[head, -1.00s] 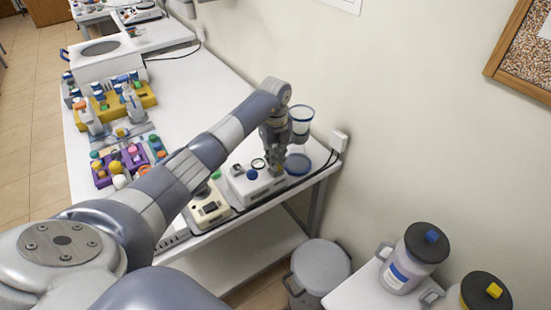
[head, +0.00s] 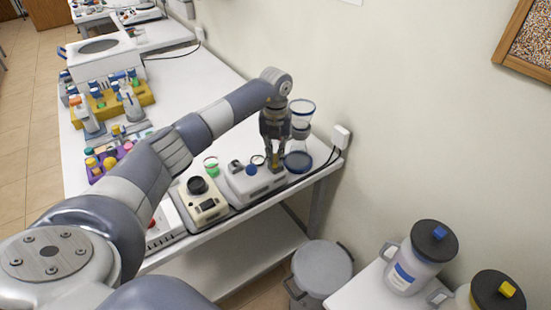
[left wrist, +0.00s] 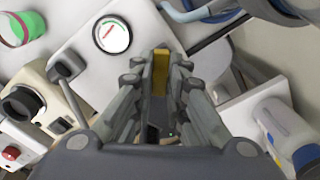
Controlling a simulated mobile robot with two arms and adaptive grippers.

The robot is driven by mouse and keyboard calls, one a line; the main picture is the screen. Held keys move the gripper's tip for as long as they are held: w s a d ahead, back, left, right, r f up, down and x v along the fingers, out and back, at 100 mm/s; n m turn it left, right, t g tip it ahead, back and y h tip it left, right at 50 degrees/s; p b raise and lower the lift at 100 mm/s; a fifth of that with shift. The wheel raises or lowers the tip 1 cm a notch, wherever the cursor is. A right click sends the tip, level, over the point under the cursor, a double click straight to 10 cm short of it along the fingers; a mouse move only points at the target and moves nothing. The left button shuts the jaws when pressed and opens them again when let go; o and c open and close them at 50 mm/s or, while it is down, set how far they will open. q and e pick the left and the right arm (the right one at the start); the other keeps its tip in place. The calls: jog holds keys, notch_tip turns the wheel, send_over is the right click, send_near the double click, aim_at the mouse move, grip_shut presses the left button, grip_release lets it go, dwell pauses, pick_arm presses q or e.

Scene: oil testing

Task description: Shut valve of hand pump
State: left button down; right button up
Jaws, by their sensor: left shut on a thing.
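The hand pump (head: 242,186), a white box-shaped device with a round gauge, stands near the table's right end in the head view. Its body (left wrist: 138,18) and gauge (left wrist: 112,35) also show in the left wrist view. My left gripper (head: 275,160) points down at the pump's right part. Its fingers are closed around a small yellow piece, which seems to be the valve (left wrist: 160,72). The fingers hide much of the valve, and I cannot tell its exact angle. My right gripper is in neither current view.
A glass filter flask (head: 298,158) stands close right of the gripper, by the wall. A beige device (head: 203,203) and a green-filled cup (head: 211,168) are left of the pump. Sample racks (head: 138,97) stand farther back. A grey bin (head: 322,270) is below the table end.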

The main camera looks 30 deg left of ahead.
aim_at(275, 158)
pick_arm(q)
jog(key=m+b, duration=0.2)
jog(key=m, duration=0.3)
jog(key=shift+m+b, duration=0.3)
jog(key=m+b, duration=0.1)
jog(key=m, duration=0.2)
jog(key=shift+m, duration=0.8)
jog(key=shift+r, duration=0.1)
jog(key=c, duration=1.6)
grip_release()
notch_tip(275, 158, up, 12)
